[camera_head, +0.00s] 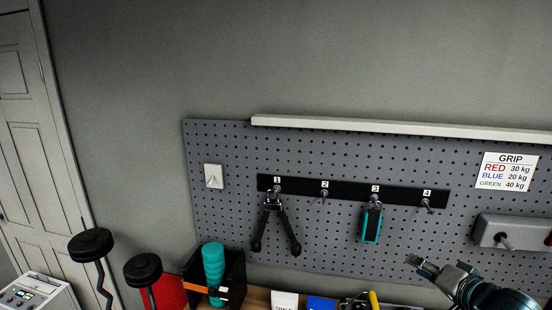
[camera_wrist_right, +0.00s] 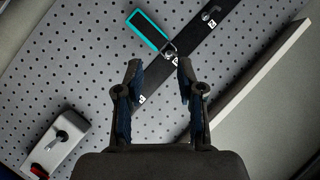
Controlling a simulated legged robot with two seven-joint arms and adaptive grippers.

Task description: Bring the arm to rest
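My right gripper (camera_head: 422,266) is at the lower right of the head view, in front of the lower part of the grey pegboard (camera_head: 330,145). In the right wrist view its two fingers (camera_wrist_right: 158,72) are spread apart with nothing between them. Beyond the fingers are the pegboard and the black hook rail (camera_head: 350,190). The gripper appears clear of the hanging things. My left gripper is not in either view.
A grey box (camera_head: 508,232) with a peg is at right. A black bin (camera_head: 233,268) and other items line the bottom.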

